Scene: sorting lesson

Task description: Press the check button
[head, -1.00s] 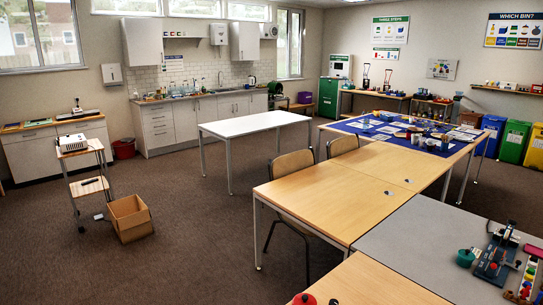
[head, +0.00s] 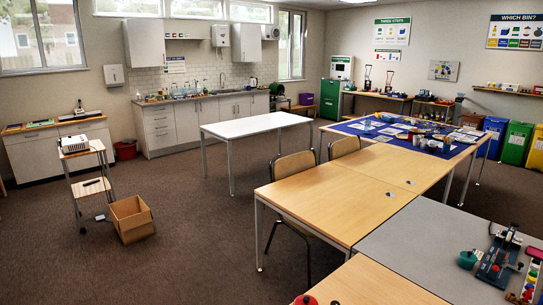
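I cannot make out a button that is clearly the check button. A green cabinet (head: 331,101) with a white screen unit (head: 341,68) on top stands against the back wall; any button on it is too small to tell. A red round object (head: 304,299) is cut off by the bottom edge of the head view, on the near wooden table; I cannot tell what it is. My gripper is not in view.
Joined wooden tables (head: 340,200) and a grey tabletop (head: 420,240) with a clamp-like device (head: 497,258) fill the right. A white table (head: 255,125) stands mid-room. A cardboard box (head: 131,219) and a trolley (head: 88,185) stand left.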

